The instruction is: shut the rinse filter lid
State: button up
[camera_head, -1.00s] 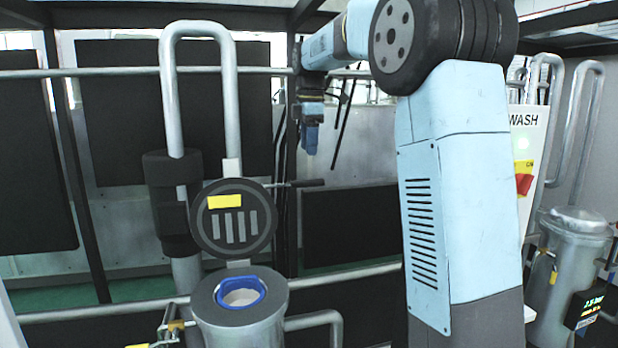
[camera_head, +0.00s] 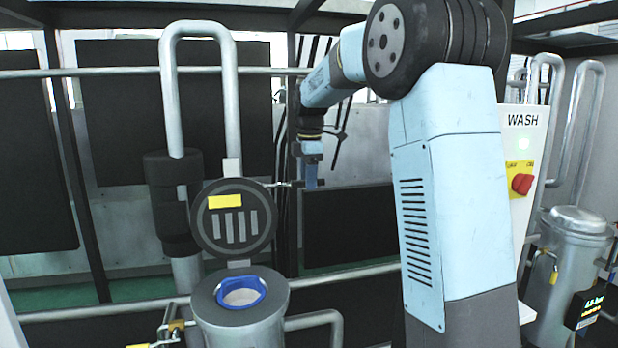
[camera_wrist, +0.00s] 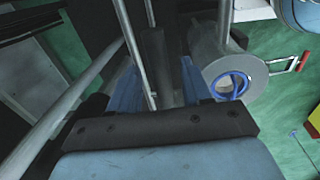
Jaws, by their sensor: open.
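The filter lid (camera_head: 233,220) is a round dark disc with a yellow label and slots, standing upright and open above its housing. The filter housing (camera_head: 208,308) is a grey cylinder with a blue-rimmed opening; it also shows in the wrist view (camera_wrist: 216,52). The lid's handle (camera_head: 284,184) sticks out to the right. My gripper (camera_head: 311,184) is open and points down at the handle's outer end. In the wrist view, a dark bar lies between the two blue fingers (camera_wrist: 160,72); whether they touch it I cannot tell.
A thick pipe with a black sleeve (camera_head: 168,200) stands behind and left of the lid. A horizontal rail (camera_head: 110,311) runs behind the housing. At right are a WASH panel with a red knob (camera_head: 522,184) and another closed metal canister (camera_head: 572,262).

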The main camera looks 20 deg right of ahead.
grip_shut()
dwell(0.4)
jog(key=shift+s+r, duration=0.1)
